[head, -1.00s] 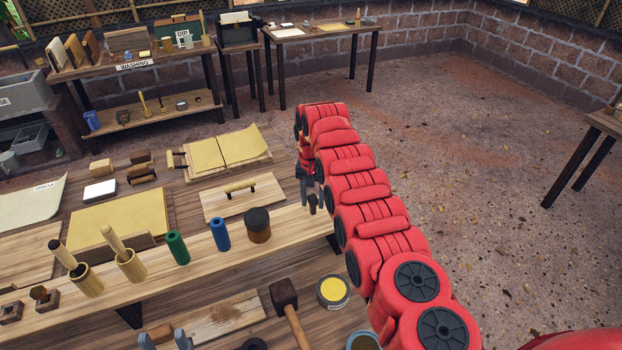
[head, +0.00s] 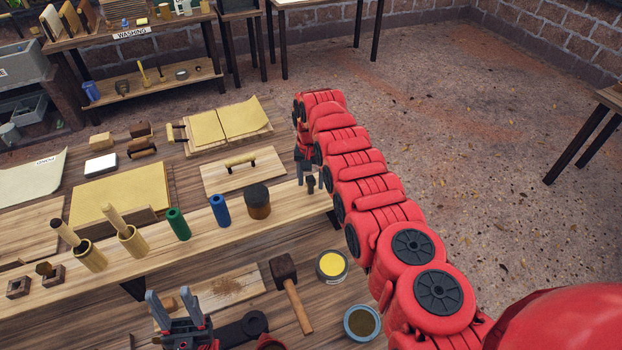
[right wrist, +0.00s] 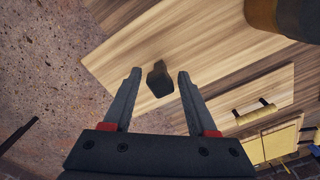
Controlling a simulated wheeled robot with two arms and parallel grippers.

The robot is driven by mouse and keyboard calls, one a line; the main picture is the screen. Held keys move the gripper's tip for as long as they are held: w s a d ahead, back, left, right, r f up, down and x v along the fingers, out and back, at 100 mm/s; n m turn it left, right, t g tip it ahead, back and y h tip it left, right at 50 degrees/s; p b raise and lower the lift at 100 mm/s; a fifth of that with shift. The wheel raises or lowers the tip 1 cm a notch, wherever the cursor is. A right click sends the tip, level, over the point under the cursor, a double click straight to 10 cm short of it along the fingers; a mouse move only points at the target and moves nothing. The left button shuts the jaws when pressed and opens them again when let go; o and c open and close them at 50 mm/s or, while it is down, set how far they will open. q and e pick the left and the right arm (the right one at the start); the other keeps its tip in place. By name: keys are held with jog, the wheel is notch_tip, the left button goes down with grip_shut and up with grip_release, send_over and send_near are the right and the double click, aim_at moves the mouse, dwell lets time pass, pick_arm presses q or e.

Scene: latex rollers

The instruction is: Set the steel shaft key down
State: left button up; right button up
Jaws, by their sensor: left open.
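The steel shaft key (right wrist: 158,80) is a small dark block in the right wrist view. It appears to stand on the raised wooden shelf near its right end; it also shows as a dark piece in the head view (head: 311,185). My right gripper (right wrist: 159,74) is open around it, with a visible gap between the key and each finger. In the head view this gripper (head: 312,188) is partly hidden by my red right arm. My left gripper (head: 175,308) is open and empty at the bottom, over the lower bench.
A brown cylinder with a dark top (head: 257,201) stands left of the key, then blue (head: 220,210) and green (head: 179,224) cylinders. A mallet (head: 290,295), yellow tin (head: 332,265) and blue-rimmed bowl (head: 361,322) are below the shelf. A board with a handle (head: 243,170) lies behind.

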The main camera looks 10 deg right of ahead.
aim_at(311, 177)
jog(key=shift+o, duration=0.9)
jog(key=shift+d, duration=0.15)
jog(key=shift+r, duration=0.15)
jog(key=shift+r+p, duration=0.25)
jog(key=shift+p, duration=0.15)
notch_tip(311, 177, up, 6)
jog(key=p, duration=0.3)
jog(key=shift+p, duration=0.35)
notch_tip(311, 177, up, 6)
jog(key=shift+f+b, duration=0.15)
jog(key=shift+b, duration=0.25)
jog(key=shift+f, duration=0.1)
